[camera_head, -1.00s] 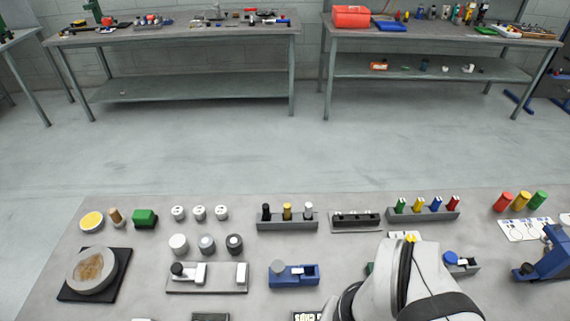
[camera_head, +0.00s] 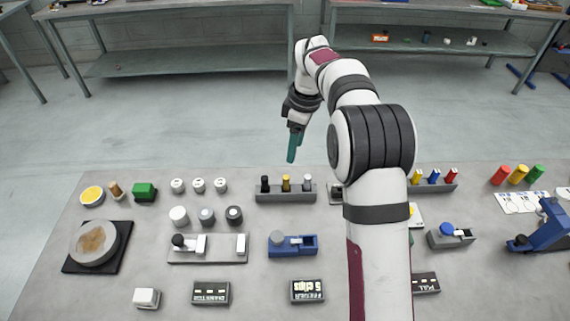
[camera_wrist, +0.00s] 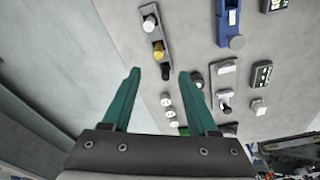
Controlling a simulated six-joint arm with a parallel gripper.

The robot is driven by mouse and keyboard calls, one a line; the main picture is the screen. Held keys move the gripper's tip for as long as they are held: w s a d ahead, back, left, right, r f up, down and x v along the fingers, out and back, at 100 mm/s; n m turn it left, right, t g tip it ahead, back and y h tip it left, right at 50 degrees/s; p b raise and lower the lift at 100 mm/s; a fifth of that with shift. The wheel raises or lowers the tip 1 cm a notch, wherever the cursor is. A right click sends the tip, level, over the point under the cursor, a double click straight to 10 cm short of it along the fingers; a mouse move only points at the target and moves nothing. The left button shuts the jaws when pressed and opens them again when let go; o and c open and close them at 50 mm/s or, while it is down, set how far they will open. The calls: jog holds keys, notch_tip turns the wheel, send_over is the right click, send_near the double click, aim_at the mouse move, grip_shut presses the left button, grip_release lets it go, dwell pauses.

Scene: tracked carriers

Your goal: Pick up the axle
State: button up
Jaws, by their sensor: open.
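My gripper (camera_head: 293,147) is open, with two teal fingers hanging down in the air beyond the far edge of the table. The wrist view shows its fingers (camera_wrist: 160,75) spread with nothing between them. I cannot tell for sure which part is the axle. A grey rack (camera_head: 286,197) near the gripper holds a black peg (camera_head: 265,183), a yellow peg (camera_head: 286,182) and a white-topped peg (camera_head: 308,182), all upright. In the wrist view the rack (camera_wrist: 164,52) lies ahead of the fingertips, apart from them. My arm hides part of the table's right half.
Small white cylinders (camera_head: 199,186) stand left of the rack. A blue fixture (camera_head: 293,247) and a grey fixture with a black knob (camera_head: 208,250) sit nearer. A rack of coloured pegs (camera_head: 434,187) is partly behind my arm. The floor beyond the table is clear.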

aim_at(287, 177)
jog(key=f, duration=0.4)
jog(key=a+f, duration=0.1)
jog(key=f, duration=0.4)
jog(key=w+a+f, duration=0.1)
jog(key=f, duration=0.4)
jog(key=shift+w+a+f, duration=0.1)
grip_shut()
